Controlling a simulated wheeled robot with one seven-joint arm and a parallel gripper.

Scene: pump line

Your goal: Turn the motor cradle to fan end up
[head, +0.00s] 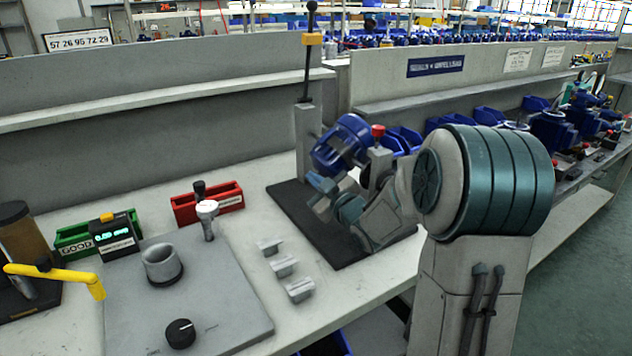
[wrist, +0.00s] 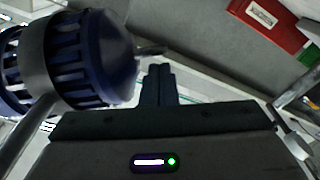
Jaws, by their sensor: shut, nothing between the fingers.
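The blue motor (head: 338,148) sits in its cradle above a dark base mat (head: 290,195) in the head view, and its axis looks tilted. In the wrist view the motor (wrist: 110,55) is close at the upper left, with a grey cradle band (wrist: 35,62) around it and slotted parts to either side. A smooth rounded end faces right. My gripper (wrist: 157,72) is shut and empty, its fingertips beside the motor's rounded end; contact cannot be told. In the head view my arm hides part of the cradle, and which end is the fan end is unclear.
A grey post with a red knob (head: 377,131) stands right of the motor. A tall lever with a yellow block (head: 311,39) rises behind it. Red (head: 225,203) and green (head: 75,240) bins, a grey plate (head: 210,300) and several small grey blocks (head: 284,266) lie to the left.

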